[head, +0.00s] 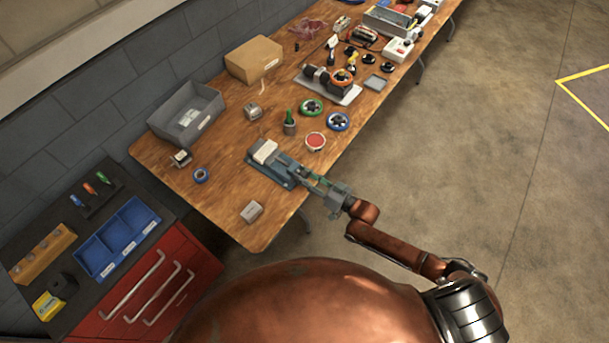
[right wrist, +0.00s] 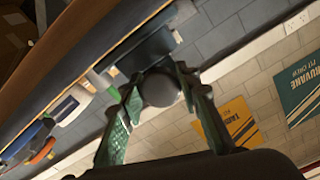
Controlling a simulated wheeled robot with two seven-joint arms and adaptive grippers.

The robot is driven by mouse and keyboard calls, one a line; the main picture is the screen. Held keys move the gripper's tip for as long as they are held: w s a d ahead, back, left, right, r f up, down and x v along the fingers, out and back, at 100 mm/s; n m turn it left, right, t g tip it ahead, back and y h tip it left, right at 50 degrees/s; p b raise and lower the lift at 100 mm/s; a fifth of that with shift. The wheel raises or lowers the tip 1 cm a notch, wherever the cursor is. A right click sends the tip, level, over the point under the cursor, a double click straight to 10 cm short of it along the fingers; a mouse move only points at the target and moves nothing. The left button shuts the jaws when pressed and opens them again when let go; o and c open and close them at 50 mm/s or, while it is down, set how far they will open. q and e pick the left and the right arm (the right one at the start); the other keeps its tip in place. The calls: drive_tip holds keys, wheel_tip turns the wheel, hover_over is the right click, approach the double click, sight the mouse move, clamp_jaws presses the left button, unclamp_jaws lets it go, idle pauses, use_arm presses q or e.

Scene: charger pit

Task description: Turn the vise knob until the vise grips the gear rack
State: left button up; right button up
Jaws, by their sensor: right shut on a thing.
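The blue-grey vise (head: 268,172) lies on the wooden table near its front edge in the head view. A white block (head: 265,151) sits at its far end; I cannot tell whether this is the gear rack. My right gripper (head: 317,180) reaches in from the right at the vise's near end, over the table edge. In the right wrist view, my right gripper (right wrist: 160,78) has its green fingers on both sides of the round dark vise knob (right wrist: 158,90), shut on it. My left gripper is not in view.
On the table (head: 225,215), a red-topped round item (head: 315,142), a green-topped cup (head: 290,124) and blue (head: 338,121) and green wheels (head: 312,107) stand beyond the vise. A small grey box (head: 251,212) lies nearer. Open floor (head: 480,150) is to the right.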

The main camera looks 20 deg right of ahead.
drive_tip(key=m, duration=0.5)
drive_tip(key=shift+m, duration=2.5)
drive_tip(key=o, duration=1.2)
drive_tip(key=shift+c, duration=0.2)
drive_tip(key=v, duration=1.2)
